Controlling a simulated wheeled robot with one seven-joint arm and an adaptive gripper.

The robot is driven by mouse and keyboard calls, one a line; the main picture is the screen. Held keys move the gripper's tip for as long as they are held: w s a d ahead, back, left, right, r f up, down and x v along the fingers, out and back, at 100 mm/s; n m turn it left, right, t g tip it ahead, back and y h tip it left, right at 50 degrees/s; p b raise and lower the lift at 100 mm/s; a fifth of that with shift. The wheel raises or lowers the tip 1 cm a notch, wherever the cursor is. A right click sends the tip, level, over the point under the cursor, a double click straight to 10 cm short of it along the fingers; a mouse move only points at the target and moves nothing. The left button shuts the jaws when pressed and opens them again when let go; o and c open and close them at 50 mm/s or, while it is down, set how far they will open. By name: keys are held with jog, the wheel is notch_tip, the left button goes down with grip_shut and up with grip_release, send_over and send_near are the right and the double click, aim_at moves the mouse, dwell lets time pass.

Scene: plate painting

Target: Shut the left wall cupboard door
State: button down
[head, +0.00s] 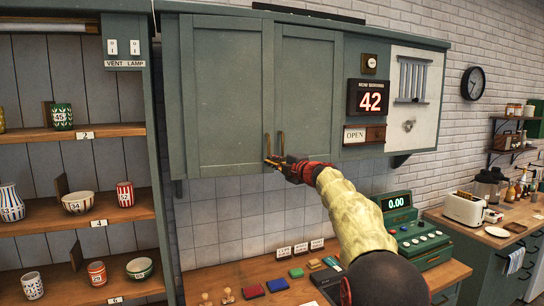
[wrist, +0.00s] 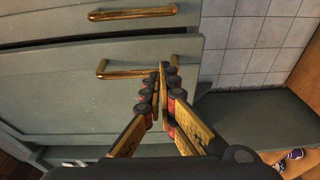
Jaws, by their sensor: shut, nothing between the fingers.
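The left cupboard door (head: 222,95) is a grey-green panel beside the matching right door (head: 308,95). In the head view it looks flush or nearly flush with it; a slight gap cannot be ruled out. In the wrist view a dark seam runs between the left door (wrist: 60,100) and the right door (wrist: 60,30). The left door's brass handle (head: 267,143) also shows in the wrist view (wrist: 120,75). My gripper (head: 271,161) is shut and empty, its fingertips (wrist: 163,68) overlapping that handle's lower end. Whether they touch it is unclear.
The right door's handle (head: 282,140) is close beside. Below is a wooden counter (head: 200,284) with stamps, coloured pads and a green cash register (head: 415,235). Open shelves (head: 75,133) with cups stand at left. A red number display (head: 370,98) hangs at right.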

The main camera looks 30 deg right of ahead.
jog(key=shift+w+d+p, duration=0.25)
jog(key=shift+w+p, duration=0.3)
jog(key=shift+w, duration=0.15)
jog(key=shift+w+d+p, duration=0.2)
jog(key=shift+w+p, duration=0.35)
jog(key=shift+w, duration=0.1)
